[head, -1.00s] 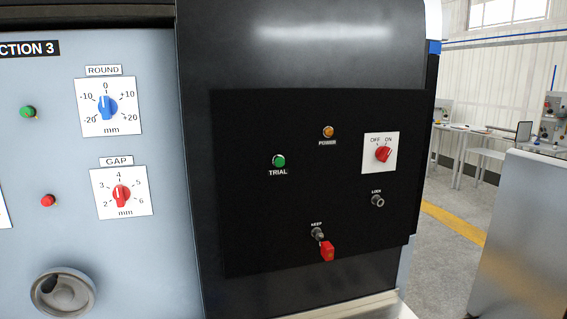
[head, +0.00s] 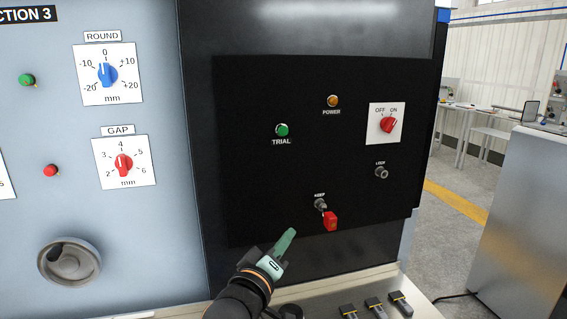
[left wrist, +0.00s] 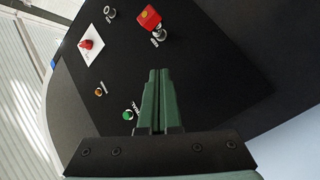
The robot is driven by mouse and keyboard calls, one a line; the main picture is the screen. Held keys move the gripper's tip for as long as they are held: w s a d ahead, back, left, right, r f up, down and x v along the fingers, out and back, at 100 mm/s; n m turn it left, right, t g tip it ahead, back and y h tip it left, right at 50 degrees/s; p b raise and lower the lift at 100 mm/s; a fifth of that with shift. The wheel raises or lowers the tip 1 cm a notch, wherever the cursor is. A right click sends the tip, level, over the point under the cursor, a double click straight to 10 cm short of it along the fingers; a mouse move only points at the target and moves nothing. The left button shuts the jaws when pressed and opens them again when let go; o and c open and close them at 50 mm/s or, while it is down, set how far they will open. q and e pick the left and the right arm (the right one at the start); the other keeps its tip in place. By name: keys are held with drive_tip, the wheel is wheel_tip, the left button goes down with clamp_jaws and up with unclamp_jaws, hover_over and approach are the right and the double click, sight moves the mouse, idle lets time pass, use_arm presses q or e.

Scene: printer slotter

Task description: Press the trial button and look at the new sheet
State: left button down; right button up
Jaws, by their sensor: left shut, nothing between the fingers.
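The green TRIAL button (head: 282,130) is on the black control panel (head: 250,90), above its white label. It also shows in the left wrist view (left wrist: 128,115), just left of the fingertips. My left gripper (head: 287,236) is shut and empty, in front of the panel's lower edge, below the button and apart from it. In the left wrist view its green fingers (left wrist: 156,75) lie together. No printed sheet is in view. My right gripper is not in view.
The panel also holds an amber POWER lamp (head: 333,101), a red OFF/ON switch (head: 388,125), a LOCK socket (head: 381,172) and a KEEP key switch with a red tag (head: 330,221). Left are ROUND (head: 107,75) and GAP (head: 124,164) dials. Several dark clips (head: 374,306) lie on the ledge below.

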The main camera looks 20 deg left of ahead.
sight(283, 131)
use_arm(q)
wheel_tip(283, 131, up, 18)
drive_tip(key=w+d+n+t+h, duration=0.1)
drive_tip(key=n+t, duration=0.2)
drive_tip(key=t, duration=0.1)
drive_tip(key=shift+w+d+n+t, duration=0.15)
drive_tip(key=shift+d+n+t, duration=0.15)
drive_tip(key=shift+n+t, duration=0.1)
drive_tip(key=shift+f, duration=0.1)
drive_tip(key=shift+w+a, duration=0.85)
drive_tip(key=shift+w, duration=0.4)
drive_tip(key=shift+w+a, duration=0.8)
drive_tip(key=shift+w, duration=0.4)
drive_tip(key=shift+w+a, duration=0.85)
drive_tip(key=shift+w, duration=0.4)
drive_tip(key=shift+w, duration=0.1)
drive_tip(key=shift+w+a+p, duration=0.2)
drive_tip(key=shift+w+p, duration=0.05)
drive_tip(key=shift+p, duration=0.05)
